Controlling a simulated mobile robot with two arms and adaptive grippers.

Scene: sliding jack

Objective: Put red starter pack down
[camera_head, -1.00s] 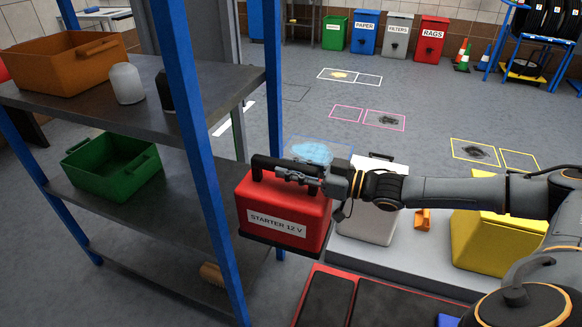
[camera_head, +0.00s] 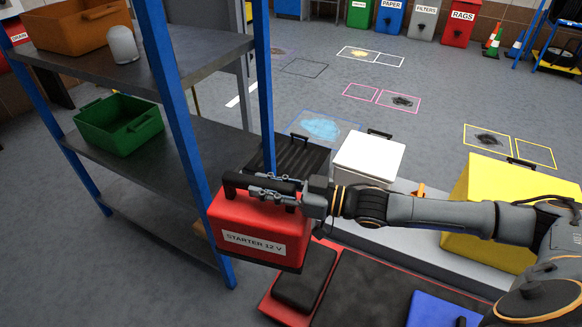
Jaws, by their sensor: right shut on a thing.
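The red starter pack (camera_head: 255,226), labelled "STARTER 12 V", hangs upright by its black handle from my right gripper (camera_head: 272,187). The gripper is shut on that handle, with its arm coming in from the right. The pack is in front of the shelf's right blue post and partly covers the red-edged mat behind and below it. My left gripper is not in view.
A blue-posted shelf (camera_head: 150,172) with an orange bin (camera_head: 85,27) and a green bin (camera_head: 120,122) stands left. A black case (camera_head: 297,155), a white case (camera_head: 368,157) and a yellow case (camera_head: 490,210) stand behind my arm. The red-edged mat (camera_head: 277,310) lies in front.

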